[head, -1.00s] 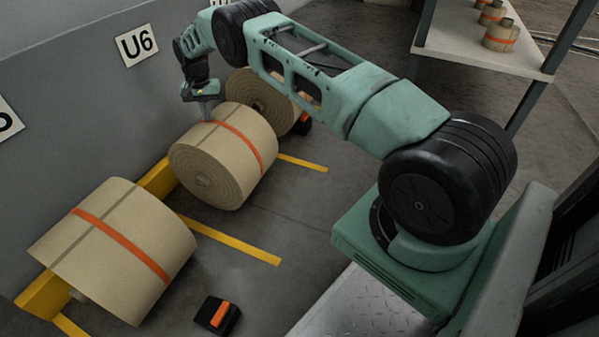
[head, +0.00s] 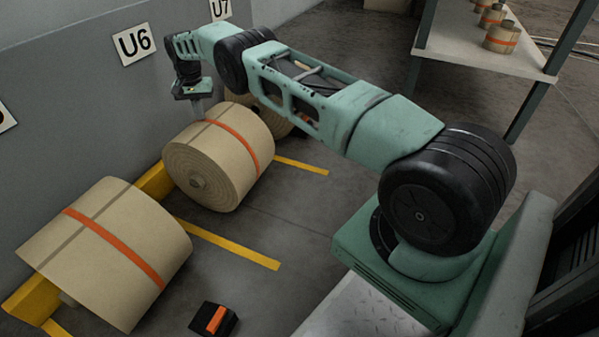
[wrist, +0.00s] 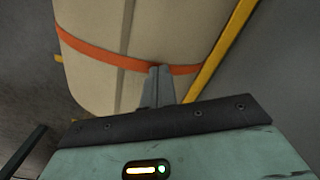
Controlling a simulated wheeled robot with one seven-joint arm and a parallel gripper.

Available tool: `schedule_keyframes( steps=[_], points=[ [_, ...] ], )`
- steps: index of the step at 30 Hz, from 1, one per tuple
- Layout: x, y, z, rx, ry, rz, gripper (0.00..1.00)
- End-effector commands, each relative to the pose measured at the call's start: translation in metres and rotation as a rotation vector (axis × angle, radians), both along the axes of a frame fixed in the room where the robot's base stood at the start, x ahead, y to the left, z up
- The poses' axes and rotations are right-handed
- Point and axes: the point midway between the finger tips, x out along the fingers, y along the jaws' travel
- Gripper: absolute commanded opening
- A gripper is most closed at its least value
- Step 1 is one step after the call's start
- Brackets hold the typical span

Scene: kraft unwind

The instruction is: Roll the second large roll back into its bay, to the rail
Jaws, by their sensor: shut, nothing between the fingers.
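A large tan paper roll (head: 232,165) with an orange strap lies on its side below the U6 sign, close to the yellow rail (head: 155,183) at the wall. My gripper (head: 198,112) is shut and empty at this roll's upper, wall-facing side. In the wrist view its closed fingers (wrist: 159,72) overlap the roll (wrist: 145,25) at the orange strap. I cannot tell whether they touch it. The yellow rail (wrist: 215,55) runs to the right of the roll there. The roll hides part of the rail in the head view.
Another strapped roll (head: 115,240) lies in the bay at front left. A third roll (head: 240,97) is partly hidden behind my arm. A black and orange block (head: 214,318) lies on the floor. Yellow floor lines (head: 235,248) separate the bays. A shelf table (head: 470,50) stands at upper right.

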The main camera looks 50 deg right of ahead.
Motion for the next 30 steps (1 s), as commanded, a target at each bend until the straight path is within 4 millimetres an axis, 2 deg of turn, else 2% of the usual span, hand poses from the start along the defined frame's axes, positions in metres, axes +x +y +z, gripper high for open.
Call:
schedule_keyframes(
  steps=[1, 13, 30],
  points=[
    [-0.002, 0.001, -0.006, 0.002, 0.010, 0.000, 0.00],
    [-0.002, 0.001, -0.004, 0.003, 0.010, 0.000, 0.00],
    [-0.001, 0.000, 0.027, 0.001, 0.003, 0.000, 0.00]
  ],
)
